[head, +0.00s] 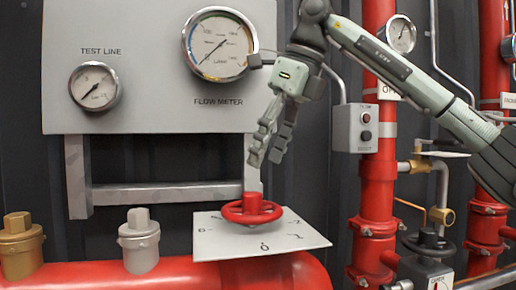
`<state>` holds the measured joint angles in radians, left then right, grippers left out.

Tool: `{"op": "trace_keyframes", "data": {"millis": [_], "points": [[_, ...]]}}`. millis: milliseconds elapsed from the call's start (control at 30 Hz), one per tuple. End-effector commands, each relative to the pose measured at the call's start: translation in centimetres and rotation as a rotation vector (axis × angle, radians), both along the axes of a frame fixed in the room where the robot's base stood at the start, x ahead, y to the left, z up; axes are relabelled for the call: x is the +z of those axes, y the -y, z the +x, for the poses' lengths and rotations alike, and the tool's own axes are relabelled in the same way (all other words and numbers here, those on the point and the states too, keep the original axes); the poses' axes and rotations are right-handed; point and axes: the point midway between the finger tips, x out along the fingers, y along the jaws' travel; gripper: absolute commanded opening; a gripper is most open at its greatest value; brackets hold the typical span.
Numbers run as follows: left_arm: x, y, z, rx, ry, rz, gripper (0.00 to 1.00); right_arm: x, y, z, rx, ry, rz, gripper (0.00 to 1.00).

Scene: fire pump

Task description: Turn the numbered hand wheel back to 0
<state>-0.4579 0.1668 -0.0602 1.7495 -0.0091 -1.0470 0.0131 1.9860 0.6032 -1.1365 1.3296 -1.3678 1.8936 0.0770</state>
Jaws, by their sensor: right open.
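The red hand wheel (252,210) sits level over a white number plate (215,240) on top of a thick red pipe. Dark marks ring the plate; one at the front edge looks like a 0, and the others are too small to read surely. My right gripper (266,160) hangs just above the wheel, fingers pointing down and apart from it. It is open and empty. My left gripper is not in view.
A grey panel (150,50) with a test line gauge (95,87) and a flow meter (217,45) stands behind. A grey capped fitting (139,240) and a brass one (19,245) are left of the wheel. A red vertical pipe (378,190) with a grey switch box (364,128) is right.

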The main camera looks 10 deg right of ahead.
Motion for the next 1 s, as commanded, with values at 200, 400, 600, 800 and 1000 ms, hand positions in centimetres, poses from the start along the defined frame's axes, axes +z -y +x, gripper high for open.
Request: {"op": "trace_keyframes", "data": {"millis": [200, 400, 600, 800, 1000], "points": [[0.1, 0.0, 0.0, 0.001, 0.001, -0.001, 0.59, -1.5, -0.4, 0.4, 0.000, -0.001, -0.001, 0.56], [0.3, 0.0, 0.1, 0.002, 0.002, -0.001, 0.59, -4.4, -1.2, 1.2, 0.000, -0.001, -0.001, 0.56], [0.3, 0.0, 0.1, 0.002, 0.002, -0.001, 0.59, -6.5, -1.9, 1.8, 0.000, -0.001, -0.001, 0.56], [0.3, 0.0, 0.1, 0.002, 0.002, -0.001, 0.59, -7.2, -2.1, 2.0, 0.000, 0.001, 0.001, 0.56], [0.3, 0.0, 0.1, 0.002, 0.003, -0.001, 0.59, -7.2, -2.1, 2.0, 0.000, 0.001, 0.001, 0.56]]}}
